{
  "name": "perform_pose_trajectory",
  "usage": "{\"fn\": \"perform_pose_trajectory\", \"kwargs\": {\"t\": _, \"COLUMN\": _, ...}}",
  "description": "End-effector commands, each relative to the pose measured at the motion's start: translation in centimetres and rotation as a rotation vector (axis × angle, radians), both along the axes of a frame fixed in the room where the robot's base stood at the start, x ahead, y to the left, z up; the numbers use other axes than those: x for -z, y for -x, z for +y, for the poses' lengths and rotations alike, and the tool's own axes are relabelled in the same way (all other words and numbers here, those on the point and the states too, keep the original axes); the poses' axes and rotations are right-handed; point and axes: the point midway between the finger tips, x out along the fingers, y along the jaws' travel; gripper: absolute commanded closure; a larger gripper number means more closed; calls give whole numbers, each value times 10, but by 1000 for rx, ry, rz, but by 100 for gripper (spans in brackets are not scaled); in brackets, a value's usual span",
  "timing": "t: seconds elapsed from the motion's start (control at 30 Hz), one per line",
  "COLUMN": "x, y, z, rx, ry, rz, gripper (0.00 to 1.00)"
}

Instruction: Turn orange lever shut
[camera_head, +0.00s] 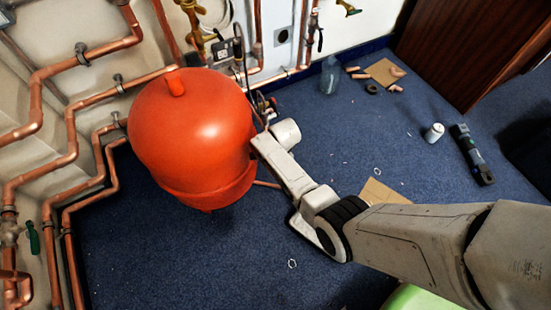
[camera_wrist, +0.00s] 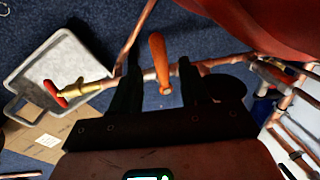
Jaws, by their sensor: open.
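In the wrist view the orange lever (camera_wrist: 159,60) sits on a copper pipe (camera_wrist: 225,63). It points up the picture, away from my palm. My gripper (camera_wrist: 159,72) is open, with one dark finger on each side of the lever. There appears to be a gap between the lever and each finger; I cannot tell whether either one touches. In the head view my arm reaches to the right side of the red tank (camera_head: 195,130). The lever and my fingers cannot be made out there.
The tank (camera_wrist: 275,25) bulges in at the wrist view's upper right, close to the pipe. A brass valve with a red handle (camera_wrist: 62,95) lies left, over a grey tray (camera_wrist: 40,72). Copper pipes (camera_head: 45,80) line the wall. Blue floor (camera_head: 330,110) is mostly clear.

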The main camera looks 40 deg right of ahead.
Motion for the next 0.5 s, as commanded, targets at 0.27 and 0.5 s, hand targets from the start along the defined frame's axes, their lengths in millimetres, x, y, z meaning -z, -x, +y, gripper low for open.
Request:
{"fn": "perform_pose_trajectory", "kwargs": {"t": 0.27, "x": -53, "y": 9, "z": 2, "rx": -1, "ry": 1, "rz": -2, "gripper": 55}}
{"fn": "perform_pose_trajectory", "kwargs": {"t": 0.5, "x": -69, "y": 13, "z": 3, "rx": -1, "ry": 0, "rz": 0, "gripper": 55}}
